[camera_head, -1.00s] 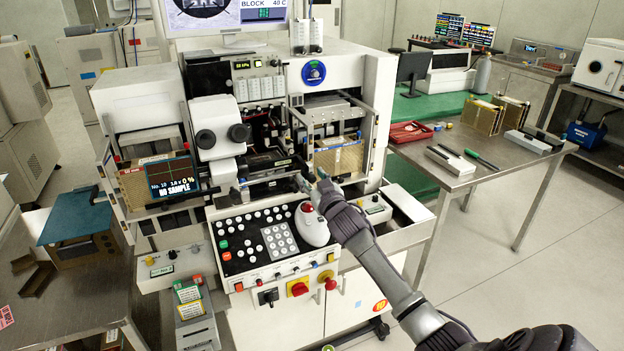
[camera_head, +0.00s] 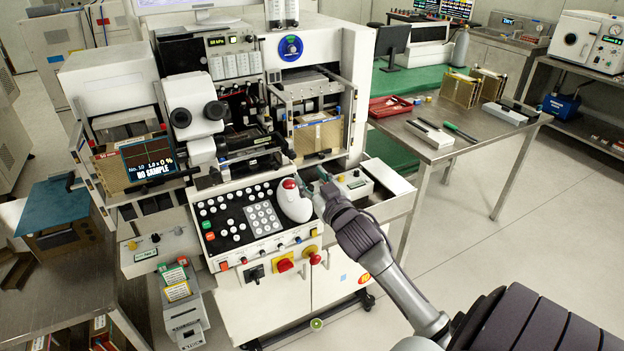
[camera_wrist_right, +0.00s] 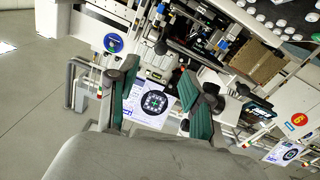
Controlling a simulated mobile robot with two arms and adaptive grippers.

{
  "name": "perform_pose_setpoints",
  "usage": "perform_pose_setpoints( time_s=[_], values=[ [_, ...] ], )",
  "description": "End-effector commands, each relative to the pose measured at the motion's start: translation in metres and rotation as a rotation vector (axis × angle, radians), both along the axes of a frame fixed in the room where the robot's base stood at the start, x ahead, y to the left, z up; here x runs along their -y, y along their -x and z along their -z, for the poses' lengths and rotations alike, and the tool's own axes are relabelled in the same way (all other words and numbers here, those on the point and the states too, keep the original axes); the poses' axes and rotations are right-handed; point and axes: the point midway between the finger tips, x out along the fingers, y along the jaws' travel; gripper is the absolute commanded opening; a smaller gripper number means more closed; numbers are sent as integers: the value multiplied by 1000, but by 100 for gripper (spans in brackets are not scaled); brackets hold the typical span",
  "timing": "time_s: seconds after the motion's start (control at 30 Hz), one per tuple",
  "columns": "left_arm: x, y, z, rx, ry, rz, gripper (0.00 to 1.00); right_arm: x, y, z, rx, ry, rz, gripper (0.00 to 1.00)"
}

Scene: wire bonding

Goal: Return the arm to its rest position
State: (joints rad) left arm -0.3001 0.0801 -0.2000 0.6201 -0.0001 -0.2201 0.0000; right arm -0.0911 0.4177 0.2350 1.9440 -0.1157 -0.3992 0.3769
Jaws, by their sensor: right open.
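My right arm reaches in from the lower right in the head view. Its right gripper (camera_head: 314,178) is beside the white joystick with a red top (camera_head: 294,203), at the front of the wire bonding machine (camera_head: 345,98). In the right wrist view, the two green-padded fingers of the right gripper (camera_wrist_right: 160,98) stand wide apart with nothing between them. The machine's panels show behind them. From the head, the small gap between the fingertips is hard to make out. My left gripper is not in view.
The control panel (camera_head: 222,238) and a small white switch box (camera_head: 352,187) are close to the gripper. A steel table (camera_head: 440,150) with a red tray (camera_head: 390,106) stands at the right. A screen (camera_head: 147,157) reads "NO SAMPLE".

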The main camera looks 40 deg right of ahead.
Motion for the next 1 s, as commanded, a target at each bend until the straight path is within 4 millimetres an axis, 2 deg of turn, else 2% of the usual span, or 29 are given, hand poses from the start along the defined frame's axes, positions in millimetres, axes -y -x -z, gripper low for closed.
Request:
perform_pose_setpoints(
  time_s=[0.47, 0.57, 0.67, 0.77, 0.8, 0.87, 1.0],
  values=[
    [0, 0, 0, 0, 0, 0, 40, 0, 0, 1, -2, -1, 0, 49],
    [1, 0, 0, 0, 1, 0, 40, 0, -1, 16, -28, -7, 2, 49],
    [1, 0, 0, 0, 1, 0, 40, 0, -1, 58, -103, -25, 4, 49],
    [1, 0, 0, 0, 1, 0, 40, -5, 3, 123, -217, -46, 3, 49],
    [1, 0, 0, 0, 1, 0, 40, -8, 8, 151, -267, -57, 1, 49],
    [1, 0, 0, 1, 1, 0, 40, -14, 17, 193, -341, -69, -3, 49],
    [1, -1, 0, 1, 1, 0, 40, -33, 49, 286, -514, -97, -18, 49]
  ],
)
